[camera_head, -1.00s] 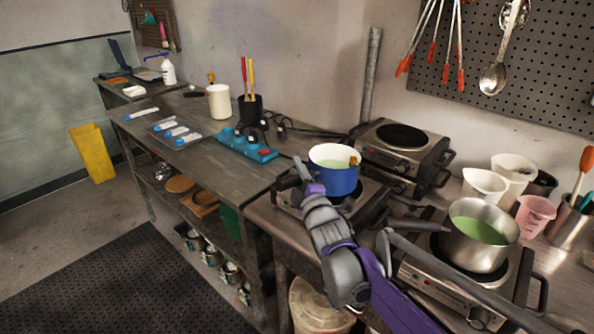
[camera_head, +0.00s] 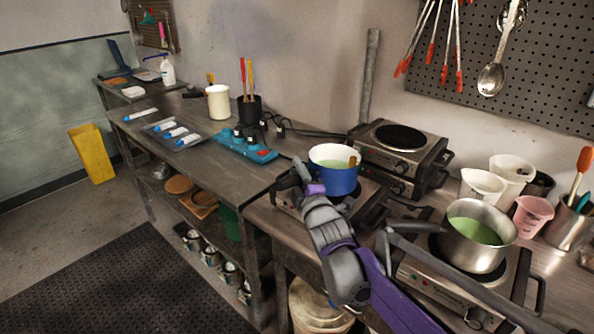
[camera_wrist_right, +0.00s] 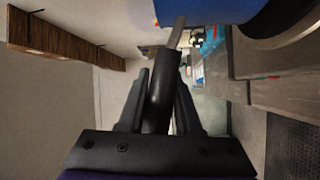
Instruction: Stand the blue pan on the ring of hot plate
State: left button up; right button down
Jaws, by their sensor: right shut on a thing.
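The blue pan (camera_head: 337,182) holds light green liquid and stands upright over the left front hot plate (camera_head: 373,203). The dark ring of that hot plate shows beside the pan in the right wrist view (camera_wrist_right: 276,20). I cannot tell whether the pan's base touches it. My right gripper (camera_head: 303,180) is at the pan's left side. In the right wrist view my right gripper (camera_wrist_right: 158,85) is shut on the pan's dark handle (camera_wrist_right: 160,98), and the blue wall (camera_wrist_right: 210,9) is just beyond. My left gripper is not in view.
A steel pot (camera_head: 480,247) with green liquid stands on the right front hot plate (camera_head: 440,283). Stacked hot plates (camera_head: 437,160) are close behind the blue pan. White jugs (camera_head: 482,186) and a pink cup (camera_head: 533,216) stand at right. A teal power strip (camera_head: 245,148) lies left.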

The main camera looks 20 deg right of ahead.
jog(key=shift+f, duration=0.25)
dwell(0.5)
jog(key=c, duration=0.5)
grip_release()
jog(key=shift+f, duration=0.1)
jog(key=s, duration=0.7)
jog(key=s+f, duration=0.1)
jog(key=s, duration=0.2)
jog(key=shift+s+a+p, duration=0.1)
jog(key=shift+s+p, duration=0.2)
jog(key=shift+s, duration=0.1)
